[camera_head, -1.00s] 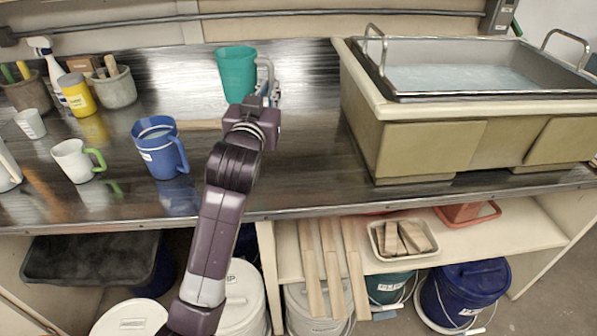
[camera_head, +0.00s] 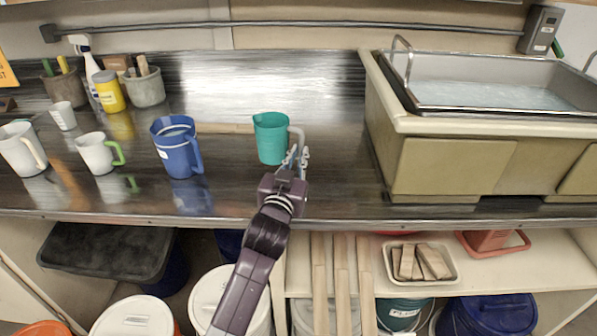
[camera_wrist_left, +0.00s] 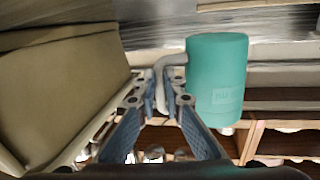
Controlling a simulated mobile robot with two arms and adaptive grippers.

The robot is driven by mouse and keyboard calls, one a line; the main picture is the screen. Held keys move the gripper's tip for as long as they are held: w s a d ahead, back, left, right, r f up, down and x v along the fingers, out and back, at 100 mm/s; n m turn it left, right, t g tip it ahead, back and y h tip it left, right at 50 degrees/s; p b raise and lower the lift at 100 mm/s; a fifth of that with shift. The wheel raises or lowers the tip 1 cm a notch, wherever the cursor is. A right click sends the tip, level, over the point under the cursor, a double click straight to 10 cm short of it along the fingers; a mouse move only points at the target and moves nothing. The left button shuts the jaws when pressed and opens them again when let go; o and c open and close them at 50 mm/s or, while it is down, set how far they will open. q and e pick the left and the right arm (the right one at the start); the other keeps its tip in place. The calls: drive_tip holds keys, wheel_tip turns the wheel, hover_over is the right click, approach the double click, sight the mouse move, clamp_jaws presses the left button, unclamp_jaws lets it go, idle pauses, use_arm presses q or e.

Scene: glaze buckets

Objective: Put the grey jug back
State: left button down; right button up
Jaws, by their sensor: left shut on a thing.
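A teal jug (camera_head: 271,140) with a grey handle (camera_head: 298,138) is over the middle of the metal counter, upright in the head view. My left gripper (camera_head: 291,165) is shut on that handle, at the jug's right side. In the left wrist view the handle (camera_wrist_left: 160,82) sits between the fingers, with the teal body (camera_wrist_left: 216,85) to their right. I cannot tell whether the jug's base touches the counter. No all-grey jug shows. A white jug with a pale handle (camera_head: 20,148) stands at the far left. My right gripper is not in view.
A blue jug (camera_head: 176,150) and a white jug with a green handle (camera_head: 97,153) stand left on the counter. A large sink (camera_head: 450,165) fills the right. A grey pot (camera_head: 146,89) and yellow container (camera_head: 108,92) stand back left.

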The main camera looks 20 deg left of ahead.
use_arm(q)
drive_tip(key=shift+f, duration=0.3)
wheel_tip(320, 180, down, 4)
drive_tip(key=shift+f, duration=0.1)
drive_tip(key=shift+f+b, duration=0.1)
drive_tip(key=shift+b, duration=0.2)
drive_tip(key=c, duration=2)
unclamp_jaws()
drive_tip(key=shift+c, duration=0.2)
